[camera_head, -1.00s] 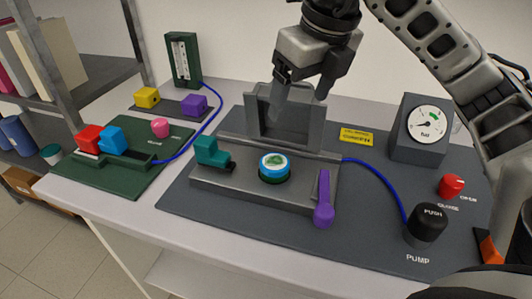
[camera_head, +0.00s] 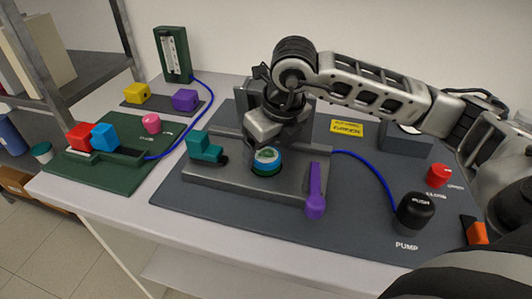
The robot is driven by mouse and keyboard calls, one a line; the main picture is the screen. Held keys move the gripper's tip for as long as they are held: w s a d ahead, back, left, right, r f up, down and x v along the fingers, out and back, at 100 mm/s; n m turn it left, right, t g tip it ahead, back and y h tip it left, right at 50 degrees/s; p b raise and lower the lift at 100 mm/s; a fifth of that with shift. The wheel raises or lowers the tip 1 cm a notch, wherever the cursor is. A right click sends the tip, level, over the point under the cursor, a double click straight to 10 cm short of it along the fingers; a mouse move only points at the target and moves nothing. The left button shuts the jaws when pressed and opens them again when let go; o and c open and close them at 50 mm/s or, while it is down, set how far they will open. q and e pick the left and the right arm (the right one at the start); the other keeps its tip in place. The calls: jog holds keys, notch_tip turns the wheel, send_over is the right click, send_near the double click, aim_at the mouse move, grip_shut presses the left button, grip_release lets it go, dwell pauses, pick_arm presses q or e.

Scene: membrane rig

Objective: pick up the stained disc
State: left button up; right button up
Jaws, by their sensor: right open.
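The stained disc (camera_head: 265,156) is pale with a green mark. It sits in a blue and green round seat (camera_head: 267,168) in the middle of the grey membrane rig (camera_head: 230,181). My right gripper (camera_head: 266,147) is just above and behind the disc, pointing down, open. Its fingers are partly hidden by its own body, and I cannot tell whether they touch the disc. My left gripper is not in view.
A teal block (camera_head: 206,147) stands left of the seat and a purple lever (camera_head: 316,190) right of it. A black pump button (camera_head: 414,211) and a red knob (camera_head: 438,175) are at the right. A green board (camera_head: 110,178) with coloured blocks lies left.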

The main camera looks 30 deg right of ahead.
jog(key=shift+w+f, duration=0.1)
jog(key=shift+f, duration=0.3)
jog(key=c, duration=1.1)
jog(key=shift+o, duration=0.2)
jog(key=shift+r, duration=0.15)
